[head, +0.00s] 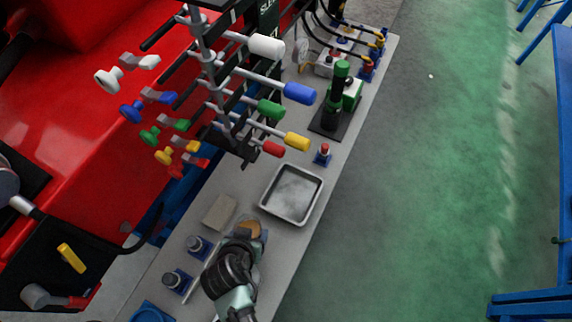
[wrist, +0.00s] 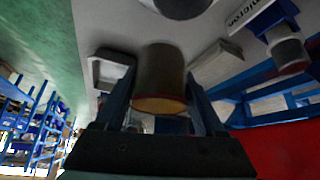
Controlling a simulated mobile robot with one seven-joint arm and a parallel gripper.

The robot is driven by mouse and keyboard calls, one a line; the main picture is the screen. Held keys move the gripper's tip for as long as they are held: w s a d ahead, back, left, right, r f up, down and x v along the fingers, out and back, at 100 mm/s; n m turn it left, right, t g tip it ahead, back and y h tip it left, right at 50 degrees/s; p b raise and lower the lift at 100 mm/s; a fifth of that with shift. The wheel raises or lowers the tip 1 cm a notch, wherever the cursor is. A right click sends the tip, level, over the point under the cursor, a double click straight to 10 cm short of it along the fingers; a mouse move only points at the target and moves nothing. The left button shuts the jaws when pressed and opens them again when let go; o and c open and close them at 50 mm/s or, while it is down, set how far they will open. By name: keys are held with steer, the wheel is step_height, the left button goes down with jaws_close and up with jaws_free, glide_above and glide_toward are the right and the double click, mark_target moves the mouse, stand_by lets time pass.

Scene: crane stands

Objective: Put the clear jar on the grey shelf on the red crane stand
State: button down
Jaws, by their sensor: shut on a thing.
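My gripper (wrist: 160,88) is shut on a jar (wrist: 160,68), with one dark blue finger on each side. The jar looks like a see-through, greyish cylinder with an orange-tan round end facing the wrist camera. In the head view, a tan round part of the jar (head: 248,229) shows just past my gripper (head: 243,238), and my wrist hides the rest. The jar is over the near part of the grey shelf (head: 275,245) along the red crane stand (head: 75,115). I cannot tell whether it touches the shelf.
A metal tray (head: 266,206) and a beige block (head: 219,212) are close by. Grey knobs on blue bases (head: 199,246) stand to the left. Coloured levers (head: 270,108), a red button (head: 323,150) and a green device (head: 340,75) are farther along.

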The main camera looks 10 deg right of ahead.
steer(key=w+a+m+h+b, duration=0.2)
steer(key=w+m+b, duration=0.2)
steer(key=w, duration=0.1)
step_height(320, 180, up, 4)
steer(key=m+g+h+b, duration=0.2)
steer(key=m+g+b, duration=0.1)
steer(key=m+b, duration=0.15)
glide_above(256, 214)
steer(key=s+a+p, duration=0.1)
steer(key=a, duration=0.1)
steer(key=f, duration=1)
steer(key=shift+s+a+f+b, duration=0.1)
steer(key=shift+s+f+b, duration=0.1)
steer(key=shift+b, duration=0.1)
steer(key=shift+c, duration=1.3)
jaws_free()
steer(key=shift+r, duration=0.1)
